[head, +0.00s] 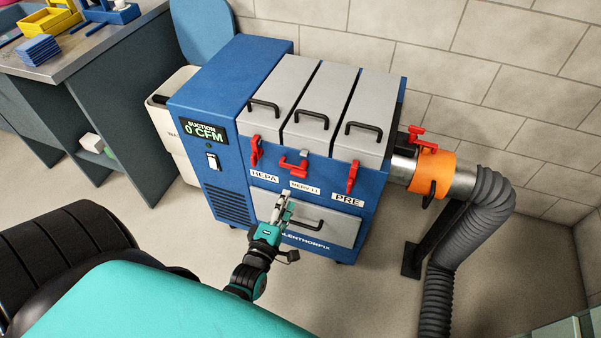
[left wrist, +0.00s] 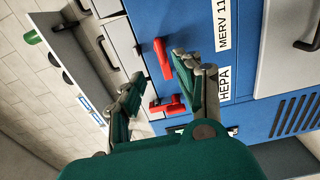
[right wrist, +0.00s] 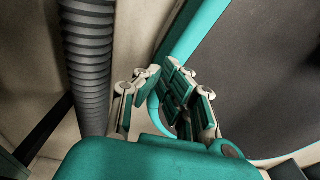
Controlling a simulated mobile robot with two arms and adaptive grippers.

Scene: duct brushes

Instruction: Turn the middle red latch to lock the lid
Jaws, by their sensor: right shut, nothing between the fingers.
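The middle red latch (head: 294,166) is on the front of the blue cabinet, above the MERV 11 label, with its handle lying roughly sideways. The middle grey lid (head: 322,90) above it looks closed. My left gripper (head: 283,204) is below that latch, in front of the grey drawer, apart from the latch in the head view. In the left wrist view the middle latch (left wrist: 163,58) shows between the open left fingers (left wrist: 160,82). My right gripper (right wrist: 155,76) is shut and empty in the right wrist view, out of the head view.
The HEPA latch (head: 256,151) and PRE latch (head: 352,177) stand upright on either side. A drawer handle (head: 307,224) sits beside my left gripper. At right are an orange collar (head: 432,172) and a grey hose (head: 455,235). A workbench (head: 95,45) is at left.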

